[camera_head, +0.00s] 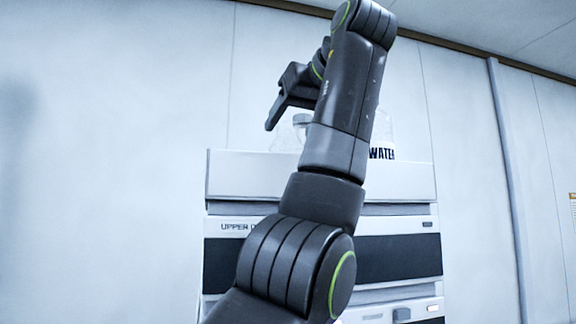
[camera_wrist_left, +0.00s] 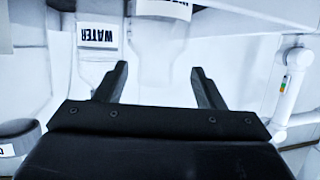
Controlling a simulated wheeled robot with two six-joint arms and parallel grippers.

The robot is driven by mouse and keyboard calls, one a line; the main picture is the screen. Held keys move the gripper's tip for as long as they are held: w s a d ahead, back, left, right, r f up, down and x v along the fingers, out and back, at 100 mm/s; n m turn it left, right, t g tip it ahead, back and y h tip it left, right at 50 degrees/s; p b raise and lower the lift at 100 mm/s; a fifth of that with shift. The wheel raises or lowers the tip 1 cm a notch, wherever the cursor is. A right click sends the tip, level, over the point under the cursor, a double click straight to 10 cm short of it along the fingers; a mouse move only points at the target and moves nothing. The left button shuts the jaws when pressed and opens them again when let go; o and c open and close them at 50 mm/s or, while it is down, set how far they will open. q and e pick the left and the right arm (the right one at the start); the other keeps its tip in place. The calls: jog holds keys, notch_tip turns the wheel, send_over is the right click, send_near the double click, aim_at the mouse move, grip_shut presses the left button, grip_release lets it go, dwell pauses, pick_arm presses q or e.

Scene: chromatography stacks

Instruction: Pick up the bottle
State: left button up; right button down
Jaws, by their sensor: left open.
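Clear bottles stand on top of a white instrument stack (camera_head: 265,175). In the head view one clear bottle (camera_head: 300,120) shows left of my arm, and another bottle (camera_head: 383,140) with a "WATER" label shows right of it; my arm hides parts of both. My left gripper (camera_head: 285,102) is high, near the left bottle's top. In the left wrist view the open left gripper (camera_wrist_left: 158,78) has a clear bottle (camera_wrist_left: 160,48) in line with the gap between its fingers. A smaller-looking bottle (camera_wrist_left: 97,62) labelled "WATER" is left of it, upside down in the picture. Contact is not visible.
The stack's lower modules have dark front panels (camera_head: 400,258). A pale wall (camera_head: 110,150) stands behind. A white jointed part with coloured marks (camera_wrist_left: 290,85) is at the right of the wrist view. Left of the stack, the head view shows no objects.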

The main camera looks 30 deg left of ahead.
pick_arm(q)
jog(key=shift+w+a+f, duration=0.1)
jog(key=shift+w+a, duration=0.1)
jog(key=shift+a, duration=0.15)
jog(key=shift+w+a+p, duration=0.2)
jog(key=shift+a+p, duration=0.05)
jog(key=shift+p, duration=0.2)
jog(key=p+x, duration=0.1)
jog(key=x, duration=0.1)
jog(key=p+x, duration=0.1)
jog(key=shift+w+a+p, duration=0.25)
jog(key=shift+w+p, duration=0.15)
jog(key=shift+w, duration=0.05)
jog(key=shift+w+a+f, duration=0.1)
jog(key=shift+a+f, duration=0.05)
jog(key=shift+a, duration=0.15)
jog(key=shift+d, duration=0.1)
jog(key=shift+c, duration=0.3)
jog(key=shift+d, duration=0.1)
jog(key=shift+c, duration=1.1)
jog(key=shift+f, duration=0.1)
grip_shut()
